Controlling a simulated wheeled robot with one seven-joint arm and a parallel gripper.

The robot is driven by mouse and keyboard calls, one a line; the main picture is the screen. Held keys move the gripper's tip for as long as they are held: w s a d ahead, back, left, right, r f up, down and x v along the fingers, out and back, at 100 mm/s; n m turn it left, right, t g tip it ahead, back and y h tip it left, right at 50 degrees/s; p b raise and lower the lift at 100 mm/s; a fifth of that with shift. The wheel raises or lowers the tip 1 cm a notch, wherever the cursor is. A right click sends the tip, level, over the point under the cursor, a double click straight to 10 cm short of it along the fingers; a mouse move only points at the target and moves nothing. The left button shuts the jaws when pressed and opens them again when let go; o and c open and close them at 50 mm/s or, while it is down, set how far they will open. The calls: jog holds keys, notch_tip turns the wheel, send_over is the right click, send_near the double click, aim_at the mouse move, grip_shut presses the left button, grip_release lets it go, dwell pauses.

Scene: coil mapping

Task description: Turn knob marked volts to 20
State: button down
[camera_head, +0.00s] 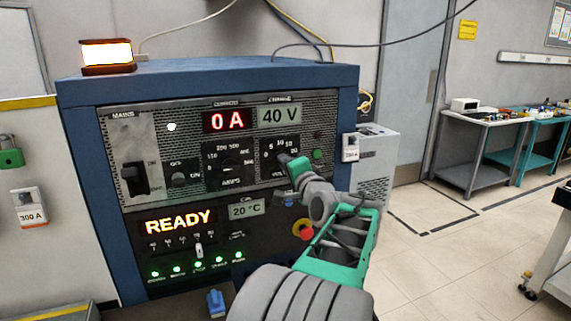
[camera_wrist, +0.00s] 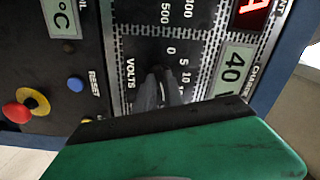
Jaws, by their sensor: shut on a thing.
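The volts knob (camera_head: 282,157) is a dark knob on the blue cabinet's upper panel, right of the amps dial (camera_head: 228,160). It is largely hidden behind my gripper. In the wrist view, the knob (camera_wrist: 157,73) sits beside the VOLTS label, with scale numbers 0, 5, 10 and others around it. My gripper (camera_head: 291,163), grey and green, reaches the knob from the lower right and is shut on it. My gripper's dark fingers (camera_wrist: 160,90) close over the knob. The pointer's exact setting is hidden. The charge display (camera_head: 280,115) reads 40 V.
The current display (camera_head: 227,121) reads 0 A and a sign (camera_head: 177,220) reads READY. A red emergency button (camera_head: 304,231) is close below my gripper. A blue reset button (camera_wrist: 75,84) shows in the wrist view. Open floor lies to the right.

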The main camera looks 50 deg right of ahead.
jog(key=shift+r, duration=0.15)
jog(key=c, duration=1.5)
grip_release()
jog(key=shift+o, duration=0.2)
jog(key=b+v, duration=0.1)
jog(key=v, duration=0.6)
jog(key=shift+s+b, duration=0.3)
jog(key=shift+s, duration=0.05)
jog(key=shift+a, duration=0.15)
